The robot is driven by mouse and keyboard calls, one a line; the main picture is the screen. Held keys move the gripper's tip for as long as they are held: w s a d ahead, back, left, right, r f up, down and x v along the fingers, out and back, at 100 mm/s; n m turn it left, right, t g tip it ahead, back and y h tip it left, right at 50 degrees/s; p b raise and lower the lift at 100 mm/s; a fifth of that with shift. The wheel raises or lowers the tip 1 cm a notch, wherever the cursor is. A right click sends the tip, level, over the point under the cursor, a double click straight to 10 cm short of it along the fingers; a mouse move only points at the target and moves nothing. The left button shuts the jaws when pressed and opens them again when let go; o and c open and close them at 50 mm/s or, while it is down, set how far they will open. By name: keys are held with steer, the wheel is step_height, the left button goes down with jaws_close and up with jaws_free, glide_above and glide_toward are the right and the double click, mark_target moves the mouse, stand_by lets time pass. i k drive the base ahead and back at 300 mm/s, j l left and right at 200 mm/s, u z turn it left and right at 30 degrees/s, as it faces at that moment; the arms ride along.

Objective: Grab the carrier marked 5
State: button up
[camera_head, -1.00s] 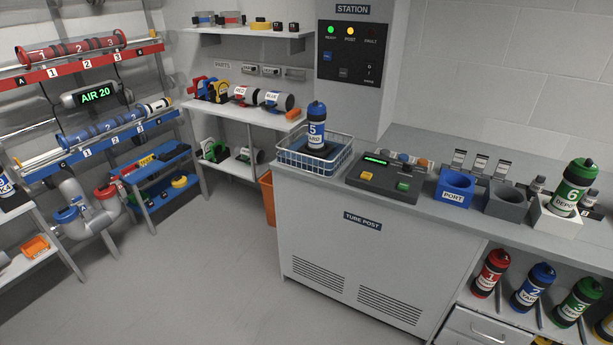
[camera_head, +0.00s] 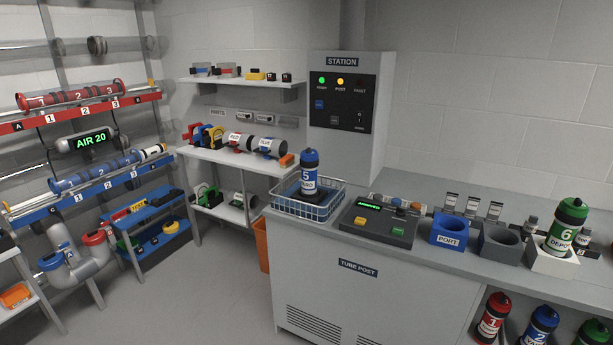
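The carrier marked 5 (camera_head: 309,174) is a blue bottle-shaped tube with a white label band and a dark blue cap. It stands upright in a wire basket (camera_head: 291,208) at the left end of the grey tube post counter (camera_head: 361,281). My gripper is not in view.
A control box (camera_head: 376,223) stands right of the basket. Further right are a blue port cup (camera_head: 450,230), a grey cup (camera_head: 499,243), and green carrier 6 (camera_head: 566,226) in a white holder. The station panel (camera_head: 343,102) rises behind. Open floor lies front left.

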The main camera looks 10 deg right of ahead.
mark_target(309, 165)
steer(key=i+j, duration=0.2)
steer(key=i, duration=0.25)
steer(key=i+j, duration=0.15)
steer(key=i, duration=0.35)
steer(key=j+u, duration=0.05)
